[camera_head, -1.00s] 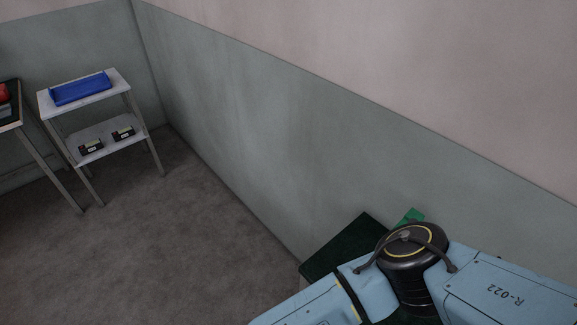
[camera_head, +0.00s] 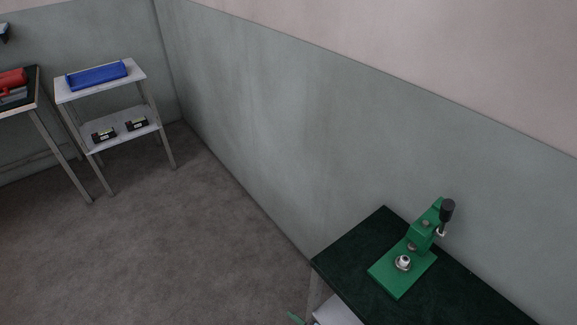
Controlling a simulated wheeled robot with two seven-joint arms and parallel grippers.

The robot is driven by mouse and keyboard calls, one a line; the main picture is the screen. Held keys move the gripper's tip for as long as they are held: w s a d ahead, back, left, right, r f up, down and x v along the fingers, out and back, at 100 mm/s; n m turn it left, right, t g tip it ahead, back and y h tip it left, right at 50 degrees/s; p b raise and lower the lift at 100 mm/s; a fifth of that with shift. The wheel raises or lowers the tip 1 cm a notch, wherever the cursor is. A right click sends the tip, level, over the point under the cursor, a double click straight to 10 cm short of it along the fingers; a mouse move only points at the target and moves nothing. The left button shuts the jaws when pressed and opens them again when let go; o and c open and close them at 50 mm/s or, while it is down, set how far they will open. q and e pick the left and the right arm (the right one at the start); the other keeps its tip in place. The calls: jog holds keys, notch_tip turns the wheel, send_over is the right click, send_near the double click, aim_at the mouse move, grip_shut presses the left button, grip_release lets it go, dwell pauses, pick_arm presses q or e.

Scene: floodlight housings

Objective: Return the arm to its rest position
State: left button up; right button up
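Neither of my grippers shows in the head view, and no part of my arms can be made out for certain. A dark-topped bench (camera_head: 340,262) stands at the lower right against the wall. A green press (camera_head: 402,272) with a black-knobbed lever stands on it, and a small silver round part sits on the press base. Whether either gripper holds something is hidden.
A white two-tier stand (camera_head: 112,86) at the left holds a blue tray (camera_head: 97,76) on top and two small dark boxes (camera_head: 104,135) below. Another table (camera_head: 40,103) at the left edge bears a red object (camera_head: 12,79). The floor between is clear.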

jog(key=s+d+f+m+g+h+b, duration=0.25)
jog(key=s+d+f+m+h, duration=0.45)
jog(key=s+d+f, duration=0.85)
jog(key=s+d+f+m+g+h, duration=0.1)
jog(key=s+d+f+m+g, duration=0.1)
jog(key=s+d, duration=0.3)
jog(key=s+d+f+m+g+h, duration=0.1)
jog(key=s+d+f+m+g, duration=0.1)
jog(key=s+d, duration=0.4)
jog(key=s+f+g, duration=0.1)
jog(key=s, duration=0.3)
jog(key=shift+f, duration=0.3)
